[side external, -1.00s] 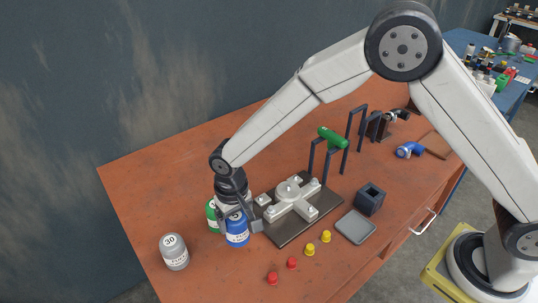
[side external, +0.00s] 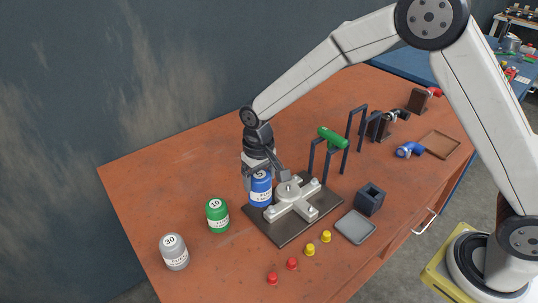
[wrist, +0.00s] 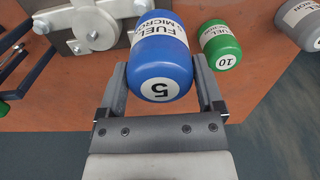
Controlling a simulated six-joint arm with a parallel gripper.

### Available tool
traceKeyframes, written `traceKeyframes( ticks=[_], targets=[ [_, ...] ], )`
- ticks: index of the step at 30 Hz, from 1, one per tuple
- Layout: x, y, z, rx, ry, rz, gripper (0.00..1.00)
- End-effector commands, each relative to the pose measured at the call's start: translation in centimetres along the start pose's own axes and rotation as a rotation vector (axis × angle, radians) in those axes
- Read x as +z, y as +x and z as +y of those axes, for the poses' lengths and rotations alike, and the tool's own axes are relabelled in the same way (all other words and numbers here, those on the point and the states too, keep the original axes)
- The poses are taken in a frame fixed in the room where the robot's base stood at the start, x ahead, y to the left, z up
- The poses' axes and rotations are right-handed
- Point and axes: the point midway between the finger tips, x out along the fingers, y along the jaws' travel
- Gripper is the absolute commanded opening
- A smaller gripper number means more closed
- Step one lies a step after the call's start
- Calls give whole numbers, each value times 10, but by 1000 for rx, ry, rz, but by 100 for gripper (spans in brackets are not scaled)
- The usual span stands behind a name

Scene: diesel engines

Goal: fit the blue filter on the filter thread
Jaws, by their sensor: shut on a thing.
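The blue filter (side external: 261,189), labelled 5, is held by my gripper (side external: 264,178) at the left back edge of the metal base plate (side external: 290,236). In the wrist view the blue filter (wrist: 160,62) sits between the two fingers of my gripper (wrist: 162,78), which are shut on it. A light grey cross-shaped housing with a round centre (side external: 289,190) is bolted on the plate, to the right of the filter. It shows partly in the wrist view (wrist: 92,24).
A green filter (side external: 217,215) and a grey filter (side external: 174,252) stand on the table at left. Red caps (side external: 273,278) and yellow caps (side external: 310,249) lie in front. A dark rack with a green cylinder (side external: 333,138) stands behind the plate. A grey block (side external: 370,199) and tray (side external: 355,227) are right.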

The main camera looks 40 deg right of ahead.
Motion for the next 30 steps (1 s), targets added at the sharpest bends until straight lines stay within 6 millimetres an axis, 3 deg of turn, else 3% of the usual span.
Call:
traceKeyframes(
  ticks=[1,6,12,18,30],
  targets=[
    [-4,-8,17,-1,7,3,0],
    [-9,-27,63,-1,6,4,0],
    [-8,-40,97,0,2,1,0],
    [-8,-44,106,0,0,1,0],
    [-8,-39,105,0,-1,-1,0]
  ],
)
